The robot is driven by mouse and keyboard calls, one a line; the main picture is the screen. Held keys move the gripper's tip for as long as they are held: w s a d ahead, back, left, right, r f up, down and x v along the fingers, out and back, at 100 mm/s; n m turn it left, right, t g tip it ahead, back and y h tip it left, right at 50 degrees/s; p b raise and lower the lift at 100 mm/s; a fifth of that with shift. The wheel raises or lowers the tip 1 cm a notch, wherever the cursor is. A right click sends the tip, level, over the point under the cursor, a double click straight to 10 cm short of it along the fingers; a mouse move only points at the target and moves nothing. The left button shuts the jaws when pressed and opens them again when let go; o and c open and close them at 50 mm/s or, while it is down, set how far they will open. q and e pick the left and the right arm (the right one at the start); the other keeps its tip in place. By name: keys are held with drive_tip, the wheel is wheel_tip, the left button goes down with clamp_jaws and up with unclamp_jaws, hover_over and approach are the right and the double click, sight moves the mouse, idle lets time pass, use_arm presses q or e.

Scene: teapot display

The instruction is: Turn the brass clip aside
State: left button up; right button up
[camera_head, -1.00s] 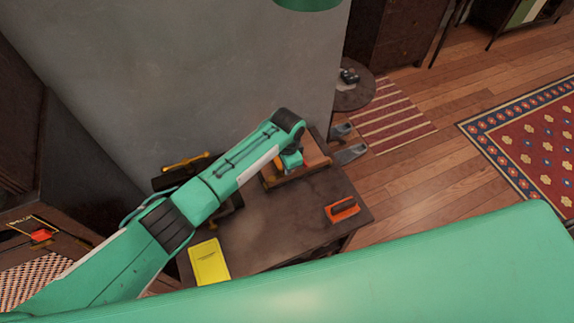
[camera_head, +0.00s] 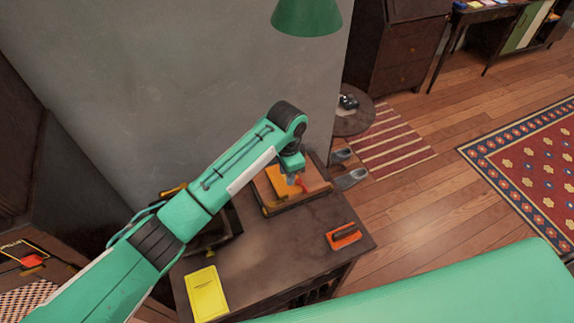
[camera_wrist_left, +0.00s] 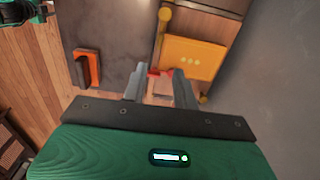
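An open wooden case (camera_head: 268,209) stands at the back of the dark table, with a flat orange-yellow plate (camera_head: 282,184) in it. In the left wrist view the plate (camera_wrist_left: 190,58) shows dark dots. A brass-yellow bar (camera_wrist_left: 158,48) with a rounded end runs along its left edge; I cannot tell for sure that this is the clip. My left gripper (camera_wrist_left: 158,85) is open, fingers apart, pointing at the plate's near left corner. A small red piece (camera_wrist_left: 157,72) shows between the fingertips; contact cannot be told. My right gripper is out of view.
On the table (camera_head: 255,240) an orange block with a dark handle (camera_head: 344,236) lies at the right and a yellow booklet (camera_head: 206,293) at the front left. A grey wall (camera_head: 180,75) rises behind; a green lamp (camera_head: 306,16) hangs above.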

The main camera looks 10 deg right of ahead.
use_arm(q)
drive_tip(key=shift+r, duration=2.05)
